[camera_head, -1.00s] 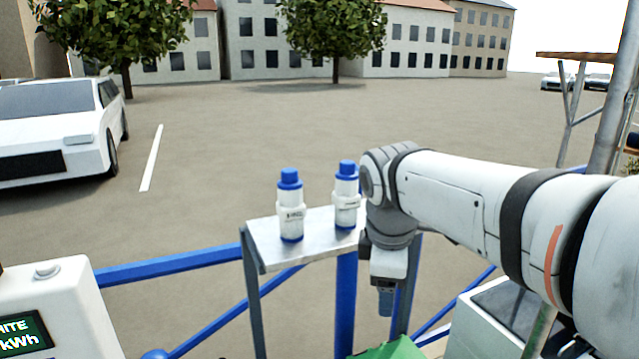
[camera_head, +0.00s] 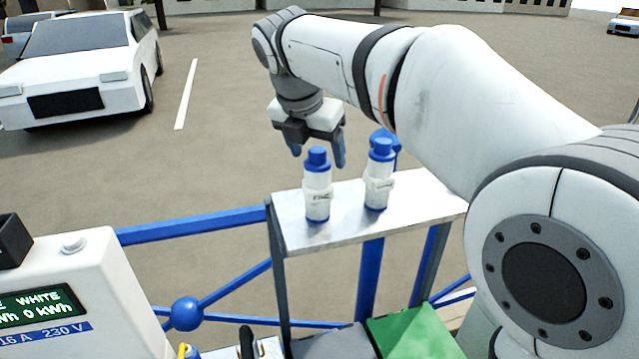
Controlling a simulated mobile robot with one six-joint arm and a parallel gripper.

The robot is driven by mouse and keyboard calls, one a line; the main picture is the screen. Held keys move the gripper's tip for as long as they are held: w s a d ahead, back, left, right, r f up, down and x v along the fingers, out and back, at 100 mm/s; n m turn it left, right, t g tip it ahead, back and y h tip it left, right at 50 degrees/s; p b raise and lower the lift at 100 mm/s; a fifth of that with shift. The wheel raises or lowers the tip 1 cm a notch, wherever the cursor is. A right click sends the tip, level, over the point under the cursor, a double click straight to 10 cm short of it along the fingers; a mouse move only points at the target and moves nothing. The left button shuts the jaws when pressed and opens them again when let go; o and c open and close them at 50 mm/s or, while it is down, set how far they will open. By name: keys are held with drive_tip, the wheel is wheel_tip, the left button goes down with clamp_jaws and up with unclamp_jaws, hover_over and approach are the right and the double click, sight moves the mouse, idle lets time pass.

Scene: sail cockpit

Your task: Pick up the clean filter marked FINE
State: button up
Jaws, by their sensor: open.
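Two white filters with blue caps and blue bases stand upright on a light shelf (camera_head: 340,226). The left one, the FINE filter (camera_head: 317,188), carries a label that reads FINE, slightly blurred. The right filter (camera_head: 378,180) has a label that I cannot read. My gripper (camera_head: 318,158) points down, with its blue fingers apart, at the left filter's blue cap. The fingers show to the left and right of that cap. I cannot tell whether they are around it or behind it. Nothing is seen held.
A white meter box (camera_head: 85,290) with a green display stands at the lower left. A blue rail (camera_head: 190,226) runs from it to the shelf. A green block (camera_head: 415,338) lies below the shelf. A blue part shows behind the right filter.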

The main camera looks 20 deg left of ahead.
sight(318, 163)
drive_tip(key=shift+x, duration=1.9)
drive_tip(key=shift+a, duration=0.1)
drive_tip(key=c, duration=1.4)
drive_tip(key=shift+o, duration=0.2)
